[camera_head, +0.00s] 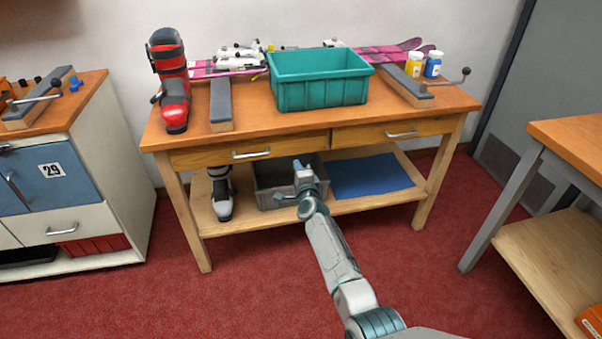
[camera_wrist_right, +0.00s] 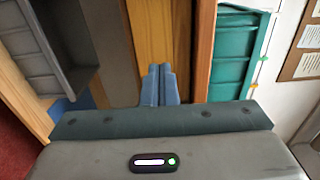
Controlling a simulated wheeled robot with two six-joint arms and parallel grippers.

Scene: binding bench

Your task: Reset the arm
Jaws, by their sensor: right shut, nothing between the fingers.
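My right arm reaches up from the bottom of the head view. Its gripper (camera_head: 300,168) is in front of the bench, near the grey bin on the lower shelf and below the drawers. In the right wrist view the two blue-grey fingers (camera_wrist_right: 159,85) are together with nothing between them. The wooden bench front lies beyond the fingertips. My left gripper does not show in either view.
A teal crate (camera_head: 320,94), a red and black ski boot (camera_head: 172,85) and pink skis (camera_head: 385,52) are on the bench (camera_head: 260,122). The grey bin (camera_head: 268,192), another boot (camera_head: 222,195) and a blue mat (camera_head: 370,176) are below. Red carpet is clear in front.

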